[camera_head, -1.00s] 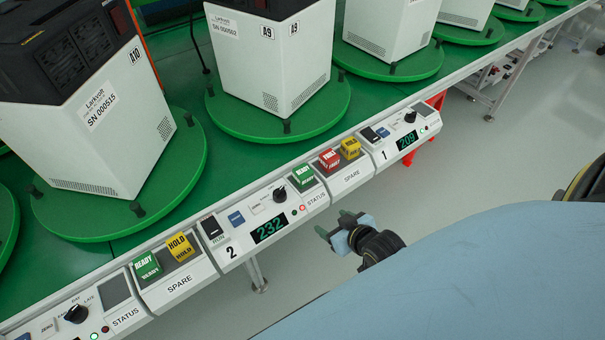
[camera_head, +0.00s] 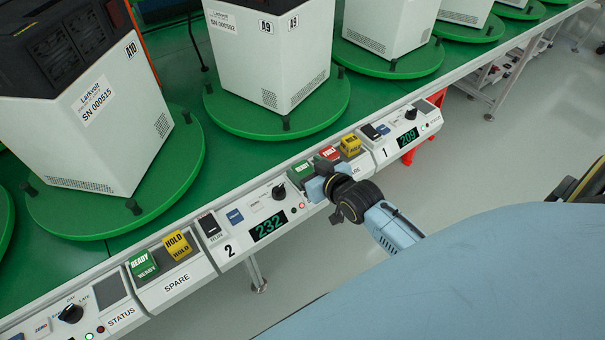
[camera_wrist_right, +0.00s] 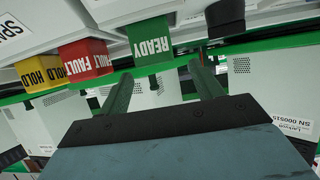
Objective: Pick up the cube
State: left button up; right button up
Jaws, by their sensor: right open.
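My right gripper (camera_head: 312,186) is at the front edge of the control rail, beside the green READY cube (camera_head: 299,172) in the status slot of station 2. In the right wrist view my open fingers (camera_wrist_right: 160,68) point at this READY cube (camera_wrist_right: 151,42), which shows just past and between the fingertips. I see no grip on it. A red FAULT cube (camera_head: 327,154) and a yellow HOLD cube (camera_head: 350,147) sit on the spare panel beside it. Another green READY cube (camera_head: 143,265) and yellow HOLD cube (camera_head: 178,246) sit on the nearer spare panel. My left gripper is out of view.
White machines with black tops stand on green turntables (camera_head: 235,118) behind the rail. The rail carries knobs, switches and lit displays, one reading 232 (camera_head: 269,228) and one 209 (camera_head: 408,138). The grey floor (camera_head: 500,160) in front of the rail is clear.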

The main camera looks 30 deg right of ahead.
aim_at(303, 168)
jog(key=x, duration=0.2)
jog(key=f+b+x, duration=0.1)
jog(key=x, duration=0.1)
jog(key=shift+w+d+b, duration=0.1)
jog(key=shift+b, duration=0.2)
jog(key=shift+w+f, duration=0.1)
jog(key=shift+w, duration=0.1)
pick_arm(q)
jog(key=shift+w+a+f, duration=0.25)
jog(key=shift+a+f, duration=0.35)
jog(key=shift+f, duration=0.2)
pick_arm(e)
jog(key=c, duration=1.1)
